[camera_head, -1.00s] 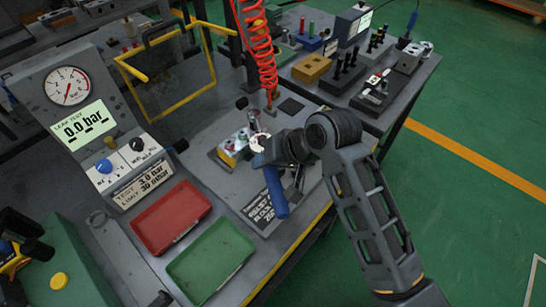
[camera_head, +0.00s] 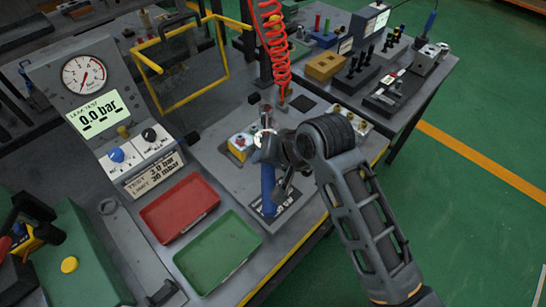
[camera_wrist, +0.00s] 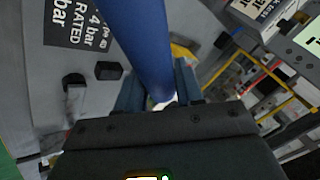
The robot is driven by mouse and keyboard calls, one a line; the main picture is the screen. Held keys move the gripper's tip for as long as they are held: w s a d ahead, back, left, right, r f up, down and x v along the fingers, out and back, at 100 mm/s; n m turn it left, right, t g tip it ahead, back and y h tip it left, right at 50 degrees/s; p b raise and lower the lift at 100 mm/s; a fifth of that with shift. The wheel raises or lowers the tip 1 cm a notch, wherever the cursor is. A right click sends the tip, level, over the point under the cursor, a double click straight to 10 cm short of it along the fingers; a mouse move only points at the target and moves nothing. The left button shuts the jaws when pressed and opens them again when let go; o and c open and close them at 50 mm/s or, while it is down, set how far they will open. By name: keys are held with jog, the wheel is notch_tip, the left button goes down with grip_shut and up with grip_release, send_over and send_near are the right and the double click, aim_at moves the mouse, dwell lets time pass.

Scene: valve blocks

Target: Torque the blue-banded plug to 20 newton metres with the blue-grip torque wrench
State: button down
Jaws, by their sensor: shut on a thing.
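My gripper (camera_head: 268,152) is shut on the blue-grip torque wrench (camera_head: 268,187), above the grey bench. The wrench's blue handle hangs toward the front of the bench in the head view. In the wrist view the blue grip (camera_wrist: 140,45) runs from the top edge down between my fingers (camera_wrist: 160,90). My gripper and the wrench partly hide the block. I cannot make out the blue-banded plug, nor tell whether the wrench touches it.
A red tray (camera_head: 180,208) and a green tray (camera_head: 218,252) lie at the front of the bench. A red coiled hose (camera_head: 275,45) hangs behind my gripper. Racks of tools stand at the back right.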

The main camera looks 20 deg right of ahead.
jog(key=shift+w+a+r, duration=0.1)
jog(key=shift+a, duration=0.15)
jog(key=shift+a, duration=0.1)
jog(key=shift+w+a+m, duration=0.1)
jog(key=shift+a+m, duration=0.05)
jog(key=shift+m, duration=0.15)
jog(key=shift+s+d+n+y, duration=0.15)
jog(key=shift+s+d+n, duration=0.1)
jog(key=shift+d+n, duration=0.3)
jog(key=shift+s+d+n+y, duration=0.2)
jog(key=shift+d+n, duration=0.15)
jog(key=shift+d, duration=0.35)
jog(key=shift+r, duration=0.15)
notch_tip(320, 180, up, 7)
jog(key=shift+r, duration=0.2)
dwell(0.7)
jog(key=shift+s+d, duration=0.1)
